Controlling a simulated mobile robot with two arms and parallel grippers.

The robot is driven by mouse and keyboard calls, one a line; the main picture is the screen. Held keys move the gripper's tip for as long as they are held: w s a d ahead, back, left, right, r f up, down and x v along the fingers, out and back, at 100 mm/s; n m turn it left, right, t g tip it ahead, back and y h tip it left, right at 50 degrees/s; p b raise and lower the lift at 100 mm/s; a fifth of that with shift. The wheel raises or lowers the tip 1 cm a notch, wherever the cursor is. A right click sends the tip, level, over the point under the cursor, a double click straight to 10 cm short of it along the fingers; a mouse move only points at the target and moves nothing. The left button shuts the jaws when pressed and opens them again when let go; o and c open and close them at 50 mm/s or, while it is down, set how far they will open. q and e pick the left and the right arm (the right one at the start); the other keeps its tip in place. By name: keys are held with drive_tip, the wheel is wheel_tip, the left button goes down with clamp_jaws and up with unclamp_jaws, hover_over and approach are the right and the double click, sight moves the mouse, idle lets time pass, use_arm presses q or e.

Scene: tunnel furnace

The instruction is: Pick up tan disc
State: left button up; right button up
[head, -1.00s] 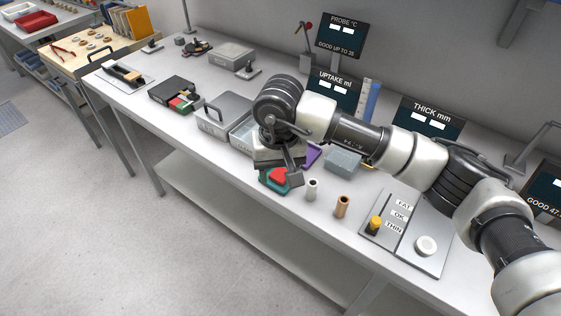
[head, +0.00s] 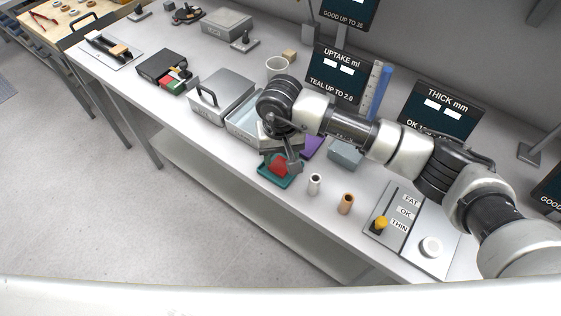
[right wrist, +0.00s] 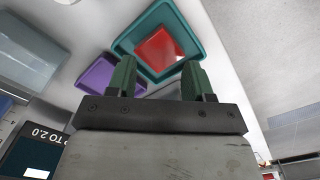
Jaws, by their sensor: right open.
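I cannot make out a tan disc for certain. Small brownish round pieces (head: 67,13) lie on the wooden board at the far upper left in the head view, too small to identify. My right gripper (right wrist: 158,78) is open, its two green fingers apart with nothing held. It is above the bench by a teal tray (head: 264,174) holding a red piece (head: 279,166). In the right wrist view the teal tray (right wrist: 127,41) and red piece (right wrist: 157,48) lie beyond the fingertips. In the head view the wrist hides part of this area. My left gripper is not in view.
A purple tray (head: 313,146) and grey-blue block (head: 345,155) lie beside the arm. A white cylinder (head: 314,184) and a copper-coloured cylinder (head: 346,204) stand near the front edge. A metal box (head: 222,95) is left of the gripper. The gauge plate (head: 408,239) is right.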

sight(281, 165)
wheel_tip(281, 165, down, 2)
drive_tip(key=shift+s+f, duration=0.15)
drive_tip(key=shift+f, duration=0.45)
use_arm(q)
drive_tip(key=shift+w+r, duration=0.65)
use_arm(e)
drive_tip(key=c, duration=0.6)
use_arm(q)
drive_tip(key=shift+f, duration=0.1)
use_arm(e)
drive_tip(key=shift+o, duration=0.2)
drive_tip(key=shift+r, duration=0.15)
